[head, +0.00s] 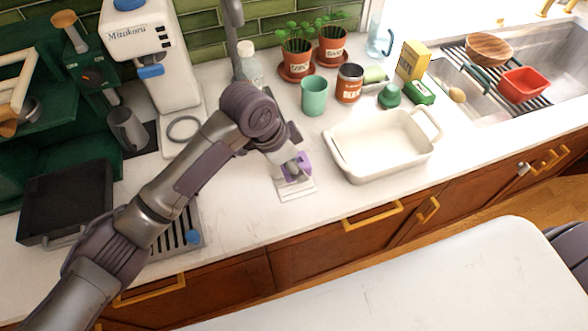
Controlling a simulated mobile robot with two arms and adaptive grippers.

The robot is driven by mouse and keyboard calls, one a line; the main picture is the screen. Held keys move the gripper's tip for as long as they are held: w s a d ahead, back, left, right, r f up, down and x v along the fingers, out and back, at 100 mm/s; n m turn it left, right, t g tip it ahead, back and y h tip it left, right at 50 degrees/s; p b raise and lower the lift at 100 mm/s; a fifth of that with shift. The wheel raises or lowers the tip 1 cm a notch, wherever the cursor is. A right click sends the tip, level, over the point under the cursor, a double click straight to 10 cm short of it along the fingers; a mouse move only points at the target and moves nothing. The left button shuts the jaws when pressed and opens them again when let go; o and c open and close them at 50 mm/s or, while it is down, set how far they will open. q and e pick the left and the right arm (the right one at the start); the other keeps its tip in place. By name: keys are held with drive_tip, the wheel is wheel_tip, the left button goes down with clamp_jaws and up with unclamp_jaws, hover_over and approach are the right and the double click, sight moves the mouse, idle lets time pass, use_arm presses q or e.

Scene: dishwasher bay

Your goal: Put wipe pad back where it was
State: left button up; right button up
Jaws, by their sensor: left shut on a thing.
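My left gripper (291,168) is shut on a small lilac block, which I take to be the wipe pad (304,161). The gripper points down at the counter and partly hides the pad. The pad is at or just above a flat pale plate (297,195) on the white counter, left of the white baking dish. I cannot tell whether the pad touches the plate. My right gripper does not show.
The white baking dish (385,165) stands close to the right of the pad. Behind are a green cup (314,96), a labelled can (349,84) and potted plants (296,62). A coffee machine (150,50) stands left. The counter's front strip is clear.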

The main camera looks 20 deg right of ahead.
use_arm(q)
drive_tip(key=shift+w+a+f, duration=0.1)
drive_tip(key=shift+w+f, duration=0.05)
drive_tip(key=shift+f, duration=0.1)
wheel_tip(320, 180, down, 3)
drive_tip(key=shift+f+p, duration=0.1)
drive_tip(key=shift+p, duration=0.5)
drive_tip(key=shift+f, duration=0.3)
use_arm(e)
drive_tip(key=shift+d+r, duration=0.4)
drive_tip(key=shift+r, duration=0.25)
use_arm(q)
drive_tip(key=shift+f, duration=0.15)
drive_tip(key=o, duration=1)
drive_tip(key=shift+o, duration=0.2)
drive_tip(key=b+v, duration=0.1)
drive_tip(key=v, duration=1.1)
drive_tip(key=shift+r+b, duration=0.25)
drive_tip(key=shift+b, duration=0.1)
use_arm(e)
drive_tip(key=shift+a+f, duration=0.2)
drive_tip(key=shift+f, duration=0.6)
